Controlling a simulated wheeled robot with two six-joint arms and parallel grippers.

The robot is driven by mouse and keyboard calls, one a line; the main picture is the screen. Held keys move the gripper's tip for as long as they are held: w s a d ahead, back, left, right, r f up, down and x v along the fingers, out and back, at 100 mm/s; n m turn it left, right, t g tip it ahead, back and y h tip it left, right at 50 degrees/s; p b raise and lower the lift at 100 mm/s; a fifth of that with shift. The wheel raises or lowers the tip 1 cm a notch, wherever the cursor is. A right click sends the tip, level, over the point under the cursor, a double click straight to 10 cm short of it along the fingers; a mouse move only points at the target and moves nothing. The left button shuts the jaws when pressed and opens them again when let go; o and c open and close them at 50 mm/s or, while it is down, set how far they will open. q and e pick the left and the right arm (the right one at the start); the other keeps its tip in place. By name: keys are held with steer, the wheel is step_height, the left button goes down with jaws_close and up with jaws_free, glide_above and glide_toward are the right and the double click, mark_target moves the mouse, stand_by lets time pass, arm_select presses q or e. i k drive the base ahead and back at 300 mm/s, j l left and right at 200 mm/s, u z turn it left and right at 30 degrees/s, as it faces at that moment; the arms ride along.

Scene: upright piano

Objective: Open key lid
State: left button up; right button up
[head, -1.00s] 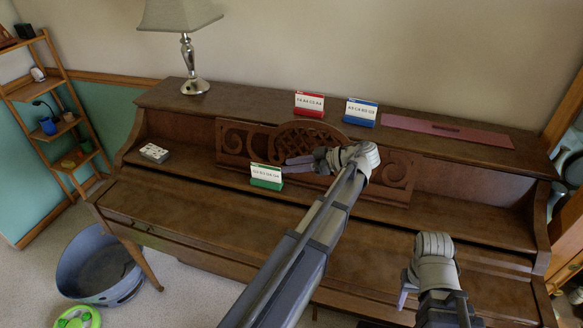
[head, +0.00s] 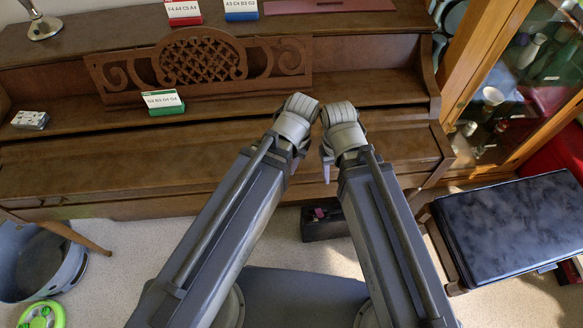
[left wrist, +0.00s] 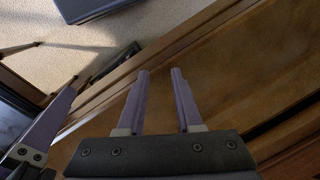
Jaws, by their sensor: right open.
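The piano's key lid (head: 130,165) is a long brown wooden panel, shut, with no keys showing. In the left wrist view its wood (left wrist: 240,70) fills the right side. My left gripper (left wrist: 160,72) is open and empty, its two purple fingers apart over the wood near the front edge. In the head view the left gripper (head: 294,163) is mostly hidden by its own wrist. My right gripper (head: 327,168) is open beside it, close by, at the lid's front right part. I cannot tell whether either gripper touches the lid.
A green-based card (head: 163,101) stands below the carved music rest (head: 205,65). A grey box (head: 30,120) sits at the left. A black-topped bench (head: 515,225) is at the right, a grey bin (head: 40,262) at lower left. A glass cabinet (head: 520,80) stands behind right.

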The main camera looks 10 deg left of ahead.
mark_target(188, 159)
steer(key=k, duration=0.15)
steer(key=k+u, duration=0.25)
steer(key=l+u, duration=0.1)
steer(key=u, duration=0.15)
steer(key=i+l+u, duration=0.1)
steer(key=u, duration=0.7)
steer(key=i+u, duration=0.15)
steer(key=i, duration=0.2)
steer(key=i+j+u, duration=0.1)
steer(key=u, duration=0.3)
steer(key=i+j+u, duration=0.1)
steer(key=j+u, duration=0.15)
steer(key=u, duration=0.15)
